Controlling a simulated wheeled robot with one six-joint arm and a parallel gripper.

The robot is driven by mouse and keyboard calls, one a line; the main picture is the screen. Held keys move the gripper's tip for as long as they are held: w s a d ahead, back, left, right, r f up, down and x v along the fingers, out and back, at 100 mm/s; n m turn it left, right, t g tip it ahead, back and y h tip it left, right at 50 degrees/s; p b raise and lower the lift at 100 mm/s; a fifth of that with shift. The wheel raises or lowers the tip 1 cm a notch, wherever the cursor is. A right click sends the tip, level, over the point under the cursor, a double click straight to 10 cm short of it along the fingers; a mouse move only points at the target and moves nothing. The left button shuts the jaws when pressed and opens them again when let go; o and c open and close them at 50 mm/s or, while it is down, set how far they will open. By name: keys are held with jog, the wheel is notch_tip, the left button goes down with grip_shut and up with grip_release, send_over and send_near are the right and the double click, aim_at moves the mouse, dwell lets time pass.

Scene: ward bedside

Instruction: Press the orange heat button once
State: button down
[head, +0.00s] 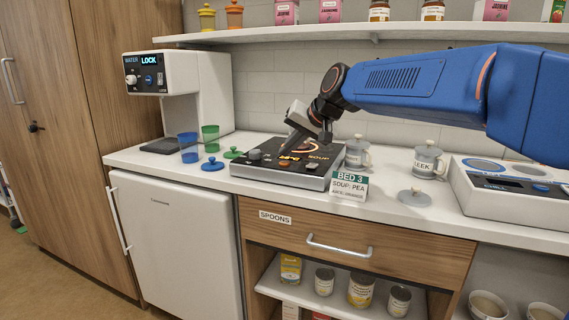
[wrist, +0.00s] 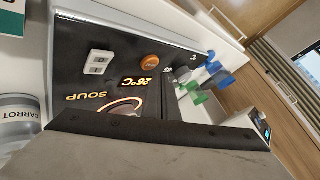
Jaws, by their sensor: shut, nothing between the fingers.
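The orange heat button (wrist: 149,62) is a round button on the front strip of the black soup warmer (wrist: 84,50), between a white rocker switch (wrist: 100,63) and a grey knob (wrist: 183,73). In the head view the button (head: 283,163) shows small at the warmer's front edge. The warmer display reads 26°C beside a glowing ring. My gripper (head: 286,148) is shut and empty, pointing down over the warmer's top, behind the button. Its tips look apart from the button; their exact height above the panel is hard to tell.
A card stand (head: 349,187) reading "BED 3 SOUP: PEA" stands at the warmer's front right. Lidded mugs (head: 357,152) stand behind it. Blue and green cups (head: 188,147) and lids are to the left, by a water dispenser (head: 165,75). A shelf (head: 370,32) runs above.

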aim_at(288, 164)
jog(key=shift+r, duration=2.55)
